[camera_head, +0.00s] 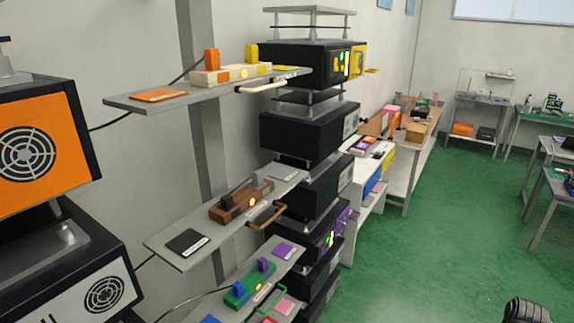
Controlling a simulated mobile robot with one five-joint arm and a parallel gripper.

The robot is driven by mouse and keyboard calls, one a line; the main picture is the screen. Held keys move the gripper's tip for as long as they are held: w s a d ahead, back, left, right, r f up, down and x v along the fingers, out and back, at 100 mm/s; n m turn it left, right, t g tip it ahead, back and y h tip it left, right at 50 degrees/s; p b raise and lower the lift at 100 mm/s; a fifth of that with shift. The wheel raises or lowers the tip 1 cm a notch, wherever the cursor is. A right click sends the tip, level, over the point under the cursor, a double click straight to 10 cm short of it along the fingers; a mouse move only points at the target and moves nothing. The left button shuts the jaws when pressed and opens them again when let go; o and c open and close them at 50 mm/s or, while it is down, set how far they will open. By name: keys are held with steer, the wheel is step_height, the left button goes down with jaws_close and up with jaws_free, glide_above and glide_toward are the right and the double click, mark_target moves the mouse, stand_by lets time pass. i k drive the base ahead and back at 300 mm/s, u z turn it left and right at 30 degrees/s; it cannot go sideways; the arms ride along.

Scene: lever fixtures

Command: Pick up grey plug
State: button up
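On the middle grey shelf (180,250) sits a brown wooden block (236,204) with upright plugs in it. The one at its left end is a black plug (227,202). At the block's right end is a small greyish piece (258,180), perhaps the grey plug; it is too small to be sure. A brown handle (266,215) stands out at the shelf's front edge. My gripper's fingers do not show. A dark ribbed part (526,310) at the bottom right edge may belong to my arm, far from the shelf.
The upper shelf (130,102) holds a cream block (230,75) with orange and yellow plugs. The lower shelf holds a green block (250,285) with blue and purple plugs. Black boxes (305,132) stack behind the shelves. An orange-fronted machine (40,145) stands left. Green floor (440,240) is open at right.

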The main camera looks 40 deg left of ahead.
mark_target(257, 178)
steer(key=i, duration=3.2)
steer(key=u, duration=5.25)
steer(key=i, duration=1.7)
steer(key=u, duration=0.05)
